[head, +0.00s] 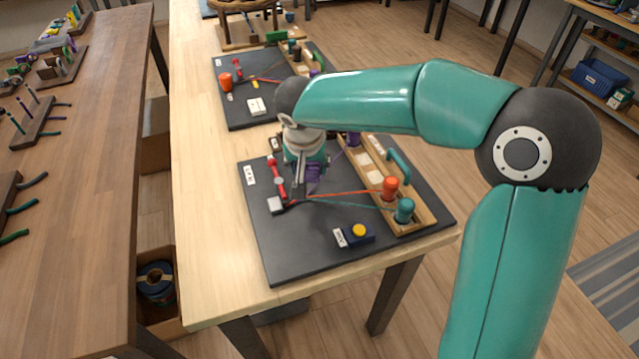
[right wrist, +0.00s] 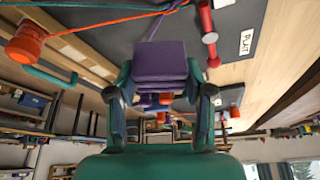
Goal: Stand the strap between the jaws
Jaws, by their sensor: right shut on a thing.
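My right gripper (head: 308,175) reaches down over the near dark mat (head: 290,245), just right of a red bar (head: 276,175). In the right wrist view the gripper (right wrist: 162,92) is shut on a purple block-like thing (right wrist: 160,55), which also shows under the gripper in the head view (head: 314,184). A purple cord runs from near it towards the gathered cords. I cannot tell whether this purple thing is the strap. My left gripper is not in view.
A wooden rack (head: 410,226) holds an orange spool (head: 390,187) and a teal spool (head: 404,210), with a teal handle behind. A blue block with a yellow button (head: 359,231) is on the mat's near part. A second mat (head: 240,118) lies beyond.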

